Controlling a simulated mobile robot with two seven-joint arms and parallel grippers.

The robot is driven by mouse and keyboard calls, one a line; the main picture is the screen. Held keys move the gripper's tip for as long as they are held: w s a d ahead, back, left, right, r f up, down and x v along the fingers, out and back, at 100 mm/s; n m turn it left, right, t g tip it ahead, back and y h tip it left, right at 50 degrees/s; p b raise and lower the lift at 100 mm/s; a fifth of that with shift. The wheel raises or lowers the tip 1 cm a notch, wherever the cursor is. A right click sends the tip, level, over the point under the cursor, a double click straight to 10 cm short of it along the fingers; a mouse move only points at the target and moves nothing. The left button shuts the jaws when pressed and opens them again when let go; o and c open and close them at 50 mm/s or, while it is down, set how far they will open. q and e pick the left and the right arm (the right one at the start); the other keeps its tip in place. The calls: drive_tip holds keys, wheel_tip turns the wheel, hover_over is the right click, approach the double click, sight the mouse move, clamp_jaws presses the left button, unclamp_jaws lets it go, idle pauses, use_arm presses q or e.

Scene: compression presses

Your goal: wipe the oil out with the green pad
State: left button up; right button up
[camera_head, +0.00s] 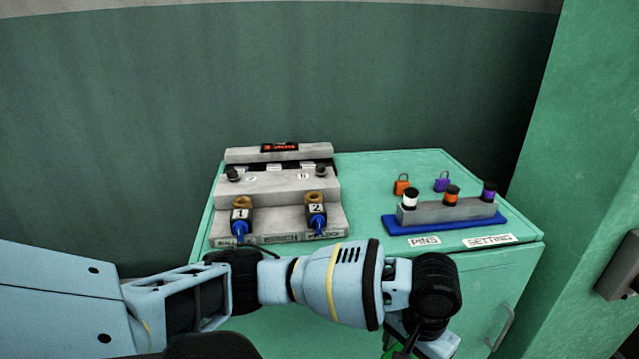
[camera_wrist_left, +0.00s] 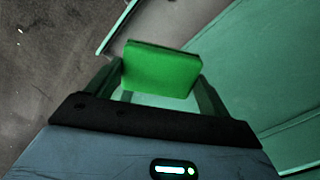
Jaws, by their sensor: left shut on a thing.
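The green pad (camera_wrist_left: 160,70) is a bright green block held between the fingers of my left gripper (camera_wrist_left: 160,88) in the left wrist view. In the head view my left arm reaches in from the left, and its gripper (camera_head: 405,345) is low at the bottom edge, in front of the cabinet. Only a sliver of green shows there. The gripper is shut on the pad. No oil can be made out in either view. My right gripper is not in view.
A grey stepped fixture (camera_head: 280,185) with two numbered valves stands on the green cabinet top (camera_head: 365,175). A blue tray (camera_head: 445,224) holds a grey block with coloured pins. Orange (camera_head: 402,188) and purple (camera_head: 442,185) padlocks lie behind it. A green panel rises at right.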

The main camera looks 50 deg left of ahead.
use_arm(q)
wheel_tip(320, 180, down, 28)
drive_tip(key=s+a+b, duration=0.3)
drive_tip(key=b, duration=0.4)
drive_tip(key=s+a+f+b, duration=0.1)
drive_tip(key=s+f, duration=0.3)
drive_tip(key=f, duration=0.3)
drive_tip(key=s+a+f+m+b, duration=0.1)
drive_tip(key=s+f+b, duration=0.1)
drive_tip(key=s+f, duration=0.2)
drive_tip(key=s+a+f+m+b, duration=0.1)
drive_tip(key=s+f, duration=0.3)
drive_tip(key=f, duration=0.6)
drive_tip(key=shift+s+a+f+b, duration=0.2)
drive_tip(key=shift+s+a+b, duration=0.15)
drive_tip(key=shift+a+b, duration=0.3)
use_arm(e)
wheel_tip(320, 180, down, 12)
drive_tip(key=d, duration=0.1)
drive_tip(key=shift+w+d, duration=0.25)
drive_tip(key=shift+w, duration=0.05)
use_arm(q)
drive_tip(key=shift+d, duration=0.1)
